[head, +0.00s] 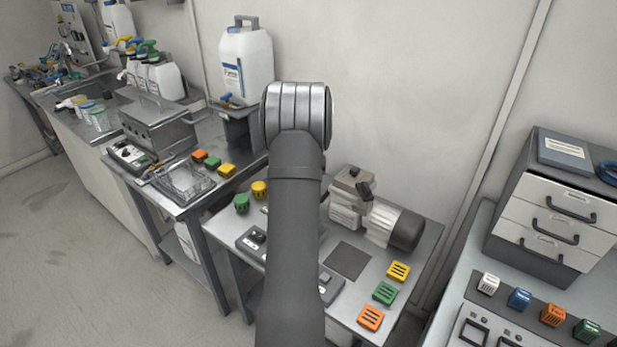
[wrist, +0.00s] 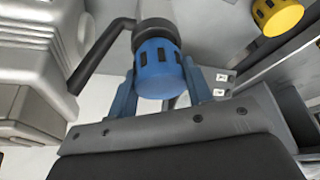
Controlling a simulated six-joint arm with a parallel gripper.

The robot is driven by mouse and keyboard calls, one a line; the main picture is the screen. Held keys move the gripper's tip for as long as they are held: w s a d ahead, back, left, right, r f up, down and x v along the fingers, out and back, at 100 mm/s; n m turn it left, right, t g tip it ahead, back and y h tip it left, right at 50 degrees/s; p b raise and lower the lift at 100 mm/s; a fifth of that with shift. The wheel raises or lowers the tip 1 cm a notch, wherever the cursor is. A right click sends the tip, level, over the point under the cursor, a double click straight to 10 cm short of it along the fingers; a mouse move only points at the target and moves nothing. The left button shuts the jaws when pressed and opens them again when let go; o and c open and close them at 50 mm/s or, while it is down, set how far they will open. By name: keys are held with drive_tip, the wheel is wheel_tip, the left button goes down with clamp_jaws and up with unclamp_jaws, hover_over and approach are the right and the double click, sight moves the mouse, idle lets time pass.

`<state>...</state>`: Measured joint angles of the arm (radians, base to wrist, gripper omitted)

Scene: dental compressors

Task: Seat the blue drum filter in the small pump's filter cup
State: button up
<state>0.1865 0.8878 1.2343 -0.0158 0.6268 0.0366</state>
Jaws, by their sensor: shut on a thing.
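The blue drum filter (wrist: 158,78) is between the two blue fingers of my gripper (wrist: 157,63) in the wrist view, and the gripper is shut on it. The drum has dark slots around its side. A dark bent pipe (wrist: 100,55) runs from the grey ribbed pump body (wrist: 40,50) at left to beside the drum's upper part. I cannot tell whether the drum touches the pipe or where the cup opening is. In the head view a small pump (head: 378,222) stands on the table right of my arm. My arm hides the gripper and blue drum there.
A green drum (head: 241,203) and a yellow drum (head: 259,189) stand left of my arm; a yellow drum (wrist: 278,14) shows in the wrist view. Flat yellow (head: 398,271), green (head: 384,293) and orange (head: 370,318) pieces lie at the table's right front. A drawer cabinet (head: 552,205) stands right.

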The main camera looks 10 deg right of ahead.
drive_tip(key=shift+f, duration=0.65)
idle(0.3)
drive_tip(key=o, duration=0.7)
drive_tip(key=shift+r, duration=0.15)
drive_tip(key=shift+v, duration=5.4)
drive_tip(key=shift+x, duration=4.4)
